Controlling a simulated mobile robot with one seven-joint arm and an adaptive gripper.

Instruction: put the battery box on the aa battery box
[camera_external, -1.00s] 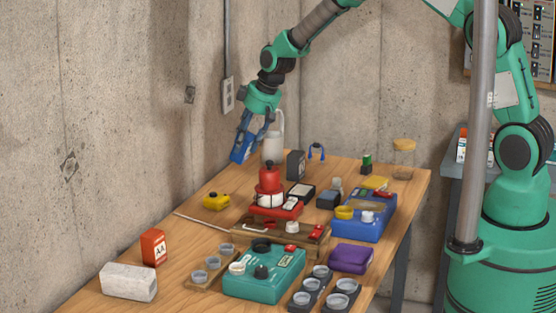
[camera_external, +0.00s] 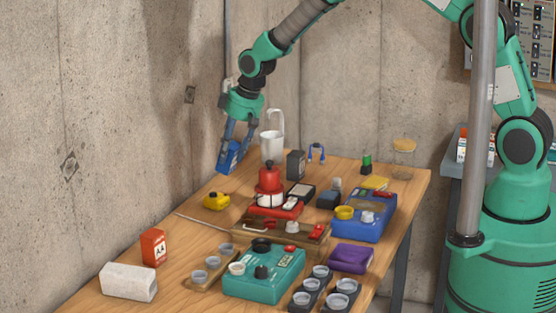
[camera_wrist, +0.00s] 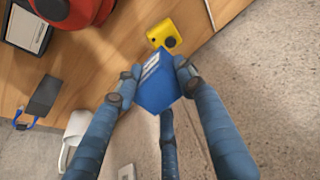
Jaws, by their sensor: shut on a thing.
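My gripper (camera_external: 236,140) is shut on a blue battery box (camera_external: 230,157), held at the far left edge of the table beside the concrete wall. The battery box also shows between the fingers in the wrist view (camera_wrist: 157,84), tilted, with white lettering on one face. It looks a little above the table level; I cannot tell whether it touches anything. The red AA battery box (camera_external: 153,247) stands upright at the near left of the table, well apart from my gripper. It is not visible in the wrist view.
A yellow device (camera_external: 216,201) lies just in front of the held box. A white box (camera_external: 128,281) lies next to the AA box. A thin rod (camera_external: 203,222), a red lantern (camera_external: 269,180) and a teal case (camera_external: 264,276) occupy the middle. The wall runs close along the left.

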